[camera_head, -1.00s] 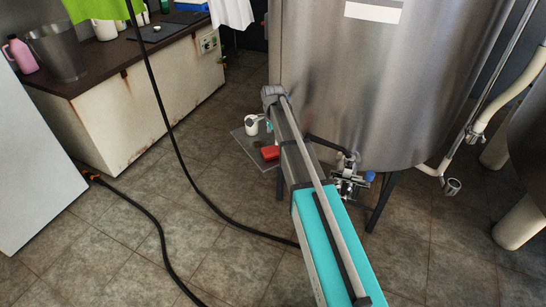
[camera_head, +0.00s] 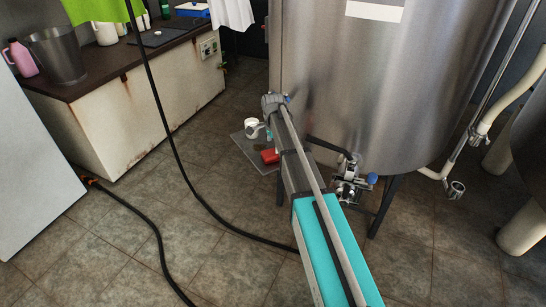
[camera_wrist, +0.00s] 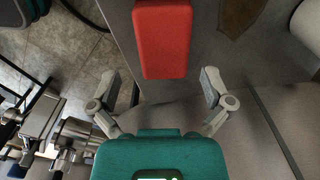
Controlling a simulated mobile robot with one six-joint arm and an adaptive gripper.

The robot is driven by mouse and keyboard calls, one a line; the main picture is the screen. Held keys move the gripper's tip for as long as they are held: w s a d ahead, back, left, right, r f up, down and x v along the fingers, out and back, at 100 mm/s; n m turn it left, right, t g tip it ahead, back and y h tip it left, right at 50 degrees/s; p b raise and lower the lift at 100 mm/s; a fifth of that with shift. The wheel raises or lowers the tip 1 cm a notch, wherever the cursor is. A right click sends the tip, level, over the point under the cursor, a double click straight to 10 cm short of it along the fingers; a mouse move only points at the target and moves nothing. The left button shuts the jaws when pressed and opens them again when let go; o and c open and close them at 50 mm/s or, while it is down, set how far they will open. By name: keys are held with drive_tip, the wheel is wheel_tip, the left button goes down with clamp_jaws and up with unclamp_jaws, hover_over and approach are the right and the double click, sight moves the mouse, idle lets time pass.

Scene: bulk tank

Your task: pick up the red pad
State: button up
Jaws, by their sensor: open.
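The red pad (camera_wrist: 163,40) is a red block with rounded corners, lying flat on a grey mat (camera_wrist: 214,68) in the wrist view. In the head view the red pad (camera_head: 270,156) lies on the mat (camera_head: 243,142) at the foot of the tank, partly hidden by my arm. My gripper (camera_wrist: 159,80) is open, its two fingers spread wide to the left and right of the pad's near end. The fingers appear apart from the pad. In the head view my gripper is mostly hidden by my arm.
A white mug-like container (camera_head: 252,127) stands on the mat, and a brown patch (camera_wrist: 240,17) lies right of the pad. The steel tank (camera_head: 385,80) with its outlet valve (camera_head: 350,183) stands close on the right. Black hoses (camera_head: 160,240) cross the floor.

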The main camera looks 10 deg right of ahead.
sight(273, 152)
drive_tip(key=shift+w+a+f+b, duration=0.1)
drive_tip(key=shift+f+b, duration=2.25)
drive_tip(key=shift+f, duration=0.1)
drive_tip(key=c, duration=0.8)
drive_tip(key=shift+o, duration=0.2)
drive_tip(key=shift+r, duration=0.2)
wheel_tip(273, 152, up, 3)
drive_tip(key=p, duration=0.3)
drive_tip(key=s+a+r+p, duration=0.1)
drive_tip(key=s+r+p, duration=0.8)
drive_tip(key=s, duration=0.5)
drive_tip(key=shift+a+r+p, duration=0.25)
drive_tip(key=shift+r+p, duration=0.1)
drive_tip(key=shift+p, duration=0.2)
